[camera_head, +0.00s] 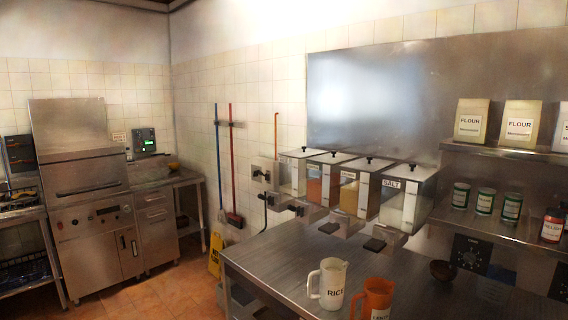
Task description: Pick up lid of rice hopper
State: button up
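A row of several hoppers is mounted at the wall above the steel table. Each has a flat metal lid with a small dark knob, and all the lids look seated. The nearest hopper (405,205) is labelled SALT and has its lid (404,171) on. The other lids are the leftmost (300,153), the second (332,157) and the third (365,163). The labels on these three are too small or turned to read, so I cannot tell which is the rice hopper. My gripper is not in view.
A white pitcher marked RICE (331,283) and an orange pitcher (375,298) stand on the table's (285,255) front part. A dark bowl (442,270) is behind. Shelves (490,233) with flour bags and cans are at right. Open floor (185,275) lies left.

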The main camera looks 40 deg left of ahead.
aim_at(304, 151)
jog(key=u, duration=1.55)
jog(key=i+j+z, duration=0.2)
jog(key=i+j, duration=0.3)
jog(key=i, duration=0.25)
jog(key=i+j+z, duration=0.2)
jog(key=i+j, duration=0.4)
jog(key=i, duration=0.1)
